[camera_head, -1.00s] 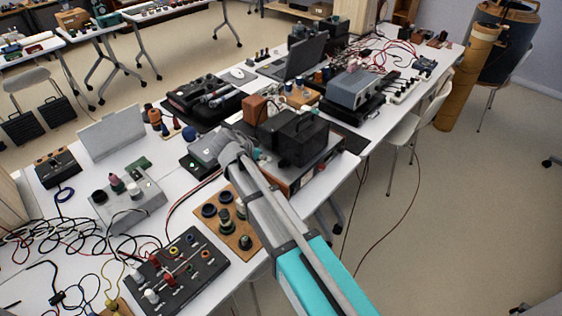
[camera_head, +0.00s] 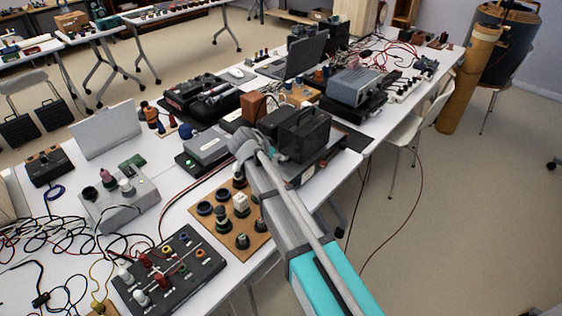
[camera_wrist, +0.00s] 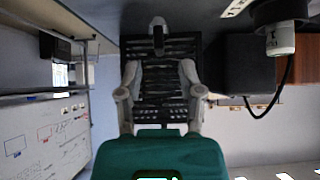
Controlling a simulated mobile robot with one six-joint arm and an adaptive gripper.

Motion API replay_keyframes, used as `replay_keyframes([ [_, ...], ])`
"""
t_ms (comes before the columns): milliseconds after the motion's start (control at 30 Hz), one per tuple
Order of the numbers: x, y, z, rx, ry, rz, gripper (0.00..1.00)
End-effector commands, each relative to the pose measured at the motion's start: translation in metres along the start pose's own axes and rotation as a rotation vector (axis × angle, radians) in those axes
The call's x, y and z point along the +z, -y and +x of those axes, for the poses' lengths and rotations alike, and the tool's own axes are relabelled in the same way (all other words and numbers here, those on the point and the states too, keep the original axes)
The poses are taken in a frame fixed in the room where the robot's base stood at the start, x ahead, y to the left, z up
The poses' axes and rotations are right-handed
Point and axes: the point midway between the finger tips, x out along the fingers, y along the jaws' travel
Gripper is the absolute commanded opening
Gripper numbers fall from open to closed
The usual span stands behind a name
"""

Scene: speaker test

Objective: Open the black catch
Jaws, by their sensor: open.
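My gripper (camera_head: 246,143) is beside the left side of a black box (camera_head: 303,135) on the long white table. In the wrist view the two pale fingers of my gripper (camera_wrist: 160,88) stand apart, with no object visibly held. A black ribbed panel (camera_wrist: 160,80) shows between and beyond them. A small dark piece on a pale tab (camera_wrist: 158,38) lies at the panel's upper edge; I cannot tell whether it is the black catch. I cannot make out the catch in the head view, where my arm covers part of the area.
A grey box (camera_head: 207,147) stands just left of my gripper. A wooden board with knobs (camera_head: 223,232) and a black panel (camera_head: 180,275) with terminals lie nearer. Loose cables (camera_head: 45,225) cover the left of the table. The floor (camera_head: 455,220) at the right is mostly clear.

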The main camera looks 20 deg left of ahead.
Motion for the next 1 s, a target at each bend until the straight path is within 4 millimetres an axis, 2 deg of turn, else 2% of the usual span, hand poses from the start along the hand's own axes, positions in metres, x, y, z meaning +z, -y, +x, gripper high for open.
replay_keyframes([
  [100,0.002,0.001,0.016,0.000,0.000,0.001,0.49],
  [333,0.002,0.000,0.034,0.000,0.000,0.000,0.49],
  [867,0.000,0.000,0.041,0.000,0.000,0.000,0.49],
  [1000,0.000,0.000,0.041,0.000,0.000,0.000,0.23],
])
